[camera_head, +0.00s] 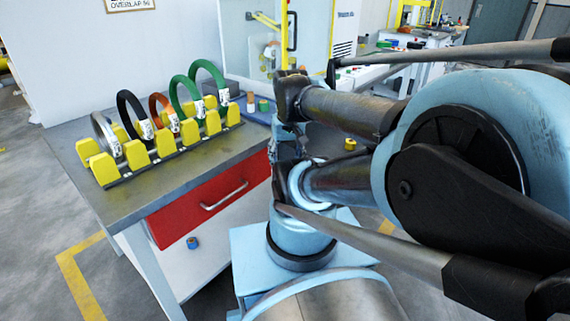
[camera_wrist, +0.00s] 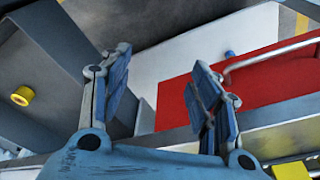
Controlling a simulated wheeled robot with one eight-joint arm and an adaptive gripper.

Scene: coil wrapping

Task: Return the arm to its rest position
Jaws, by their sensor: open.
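My gripper (camera_wrist: 162,76) shows in the wrist view with its two blue fingers apart and nothing between them. Beyond the fingers are the red drawer front (camera_wrist: 185,85) and the white cabinet side. In the head view my arm (camera_head: 345,110) is folded across the right half of the picture, in front of the table's right end. My gripper is hard to make out there, mostly hidden among the dark arm links.
A grey table (camera_head: 90,185) at left carries a yellow rack (camera_head: 166,153) with several upright coils in silver, black, orange and green (camera_head: 205,66). Its red drawer (camera_head: 200,203) appears shut. A small blue roll (camera_head: 192,242) shows below it.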

